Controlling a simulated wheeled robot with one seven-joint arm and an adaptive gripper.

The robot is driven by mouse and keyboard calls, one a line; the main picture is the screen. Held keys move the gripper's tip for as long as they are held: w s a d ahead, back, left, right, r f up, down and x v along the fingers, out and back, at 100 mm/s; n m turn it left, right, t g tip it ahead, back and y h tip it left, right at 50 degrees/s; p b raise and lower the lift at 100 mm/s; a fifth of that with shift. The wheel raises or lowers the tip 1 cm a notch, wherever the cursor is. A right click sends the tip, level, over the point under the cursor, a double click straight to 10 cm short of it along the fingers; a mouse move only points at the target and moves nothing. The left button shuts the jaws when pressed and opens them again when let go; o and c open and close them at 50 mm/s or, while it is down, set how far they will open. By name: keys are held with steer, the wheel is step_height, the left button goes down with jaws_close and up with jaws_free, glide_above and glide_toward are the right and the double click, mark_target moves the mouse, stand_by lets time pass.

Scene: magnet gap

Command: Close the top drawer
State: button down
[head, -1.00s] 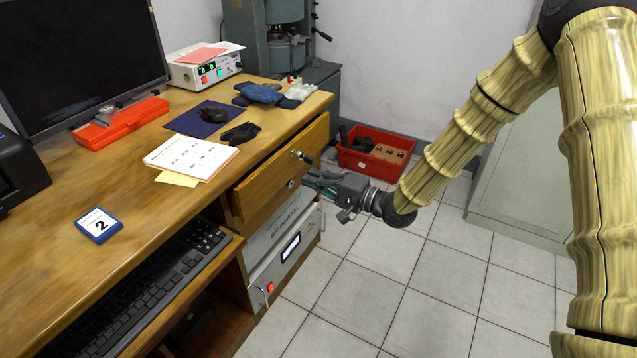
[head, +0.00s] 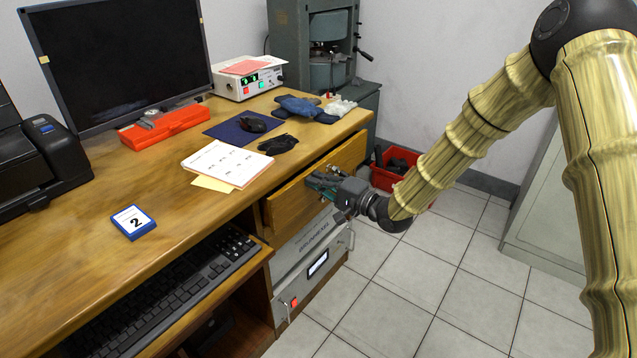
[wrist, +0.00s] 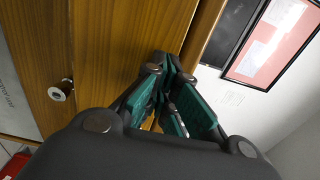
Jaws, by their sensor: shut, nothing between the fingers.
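The top drawer (head: 290,207) has a yellow-brown wooden front under the right side of the desk top. Its front stands slightly proud of the desk body; how far is hard to tell. My gripper (head: 311,181) is in front of the drawer, its fingertips at or very close to the front's face; contact is not clear. In the wrist view the gripper (wrist: 166,62) is shut and empty, its teal-padded fingers together against the wooden front (wrist: 125,40). A round metal lock or knob (wrist: 61,90) shows to their left.
The wooden desk (head: 180,225) carries a monitor (head: 120,60), an orange case (head: 165,124), papers (head: 227,163) and dark gloves (head: 278,144). A grey instrument (head: 318,258) sits below the drawer. A red crate (head: 384,178) stands on the floor behind.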

steer(key=p+x, duration=0.1)
steer(key=x, duration=0.1)
steer(key=shift+w+a, duration=0.15)
steer(key=shift+a, duration=0.1)
steer(key=shift+p, duration=0.35)
